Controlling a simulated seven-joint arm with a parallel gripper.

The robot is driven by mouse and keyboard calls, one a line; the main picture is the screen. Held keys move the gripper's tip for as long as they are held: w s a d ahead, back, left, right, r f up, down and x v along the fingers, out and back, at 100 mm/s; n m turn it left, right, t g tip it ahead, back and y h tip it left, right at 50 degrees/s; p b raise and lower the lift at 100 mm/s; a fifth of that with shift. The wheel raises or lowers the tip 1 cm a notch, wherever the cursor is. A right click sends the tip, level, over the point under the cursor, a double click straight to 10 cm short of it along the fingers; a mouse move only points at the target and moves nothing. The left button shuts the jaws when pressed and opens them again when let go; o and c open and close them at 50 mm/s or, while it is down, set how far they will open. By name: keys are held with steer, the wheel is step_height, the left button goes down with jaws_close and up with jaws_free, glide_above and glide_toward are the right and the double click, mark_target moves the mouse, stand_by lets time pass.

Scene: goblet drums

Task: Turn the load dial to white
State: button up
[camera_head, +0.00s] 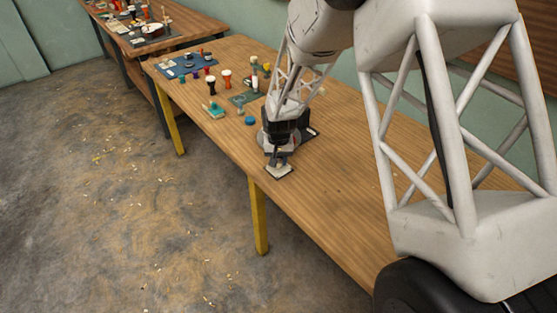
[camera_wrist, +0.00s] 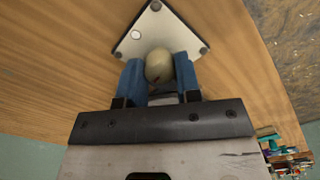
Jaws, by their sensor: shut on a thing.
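The load dial is a rounded beige knob (camera_wrist: 159,67) on a pale square plate (camera_wrist: 176,33) with dark corner screws. My gripper (camera_wrist: 160,76) has its two blue fingers on either side of the knob and is shut on it. A small white round spot shows on the plate left of the knob. In the head view the plate (camera_head: 280,172) sits near the table's front edge, and my gripper (camera_head: 279,152) reaches down over it. The fingers hide part of the plate and the knob's base. I cannot tell which mark the knob points to.
The wooden table (camera_head: 335,180) is bare to the right of the plate. A blue round thing (camera_head: 249,121) lies left of my gripper. Another table (camera_head: 178,27) stands behind.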

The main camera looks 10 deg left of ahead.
steer(key=m, duration=0.4)
steer(key=shift+r+m, duration=0.1)
steer(key=shift+m, duration=0.2)
steer(key=m, duration=1.4)
steer(key=shift+m, duration=0.4)
steer(key=o, duration=0.9)
steer(key=shift+r, duration=3.85)
